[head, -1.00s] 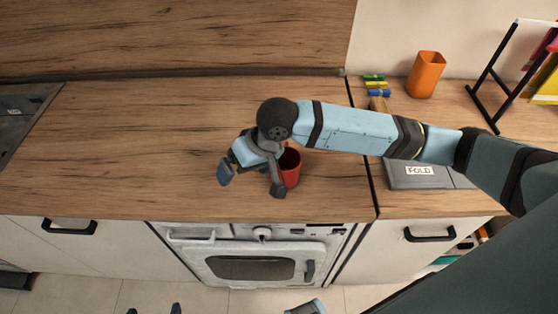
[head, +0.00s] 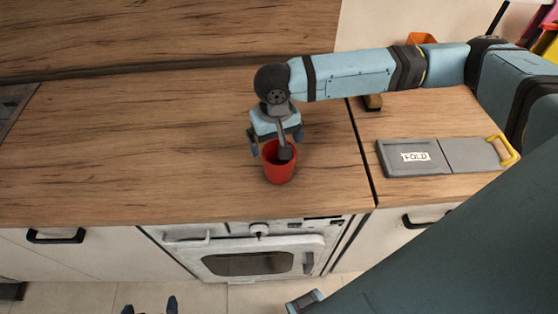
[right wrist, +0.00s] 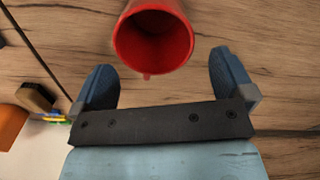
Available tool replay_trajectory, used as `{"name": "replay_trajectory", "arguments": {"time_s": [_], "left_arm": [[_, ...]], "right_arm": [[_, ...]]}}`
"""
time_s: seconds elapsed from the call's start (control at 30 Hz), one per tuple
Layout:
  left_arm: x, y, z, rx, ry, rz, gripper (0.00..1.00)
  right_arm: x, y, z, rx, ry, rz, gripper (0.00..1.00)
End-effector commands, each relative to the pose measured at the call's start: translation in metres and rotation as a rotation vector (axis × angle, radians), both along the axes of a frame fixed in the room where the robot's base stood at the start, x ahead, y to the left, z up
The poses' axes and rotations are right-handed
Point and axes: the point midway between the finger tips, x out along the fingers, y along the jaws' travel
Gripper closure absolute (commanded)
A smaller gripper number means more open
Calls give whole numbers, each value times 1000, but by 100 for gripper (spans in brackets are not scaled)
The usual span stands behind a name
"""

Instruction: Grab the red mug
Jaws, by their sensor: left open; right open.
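The red mug (head: 279,168) stands upright on the wooden counter, near its front edge above the oven. My right gripper (head: 276,143) is open and empty, pointing down at the back of the mug, with a grey part of it overlapping the mug's mouth in the head view. In the right wrist view the mug (right wrist: 153,42) is centred between the two blue fingers (right wrist: 160,66) but above them, apart from both. A small red bit at its lower rim may be the handle. My left gripper (head: 150,307) shows only its fingertips at the bottom edge, open, over the floor.
A grey board marked FOLD (head: 415,157) lies on the right counter, past a dark seam. An orange cup (head: 421,39) is mostly hidden behind my right arm. A dark hob (head: 15,118) is at the left. The counter left of the mug is clear.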

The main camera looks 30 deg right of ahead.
Motion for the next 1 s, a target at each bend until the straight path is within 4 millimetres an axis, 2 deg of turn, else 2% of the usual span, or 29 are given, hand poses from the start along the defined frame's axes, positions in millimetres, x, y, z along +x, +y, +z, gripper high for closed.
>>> {"name": "replay_trajectory", "arguments": {"time_s": [0.17, 0.4, 0.5, 0.77, 0.9, 1.0], "left_arm": [[0, 0, 1, 0, 0, 0, 0], [1, 0, 6, 0, -3, 1, 0], [1, 0, 7, -1, -4, 1, 0], [2, 0, 7, 0, -6, 0, 0], [2, 0, 7, 0, -6, 0, 0], [2, 0, 7, 0, -5, 0, 0]], "right_arm": [[-1, -1, -11, 0, 1, 1, 0], [-4, -4, -46, 0, 1, 1, 0], [-3, -5, -55, 0, -1, 1, 0], [-3, -4, -57, 1, -1, 1, 0], [-3, -4, -57, 1, -1, 1, 32], [-3, -4, -57, 2, -2, 1, 53]]}}
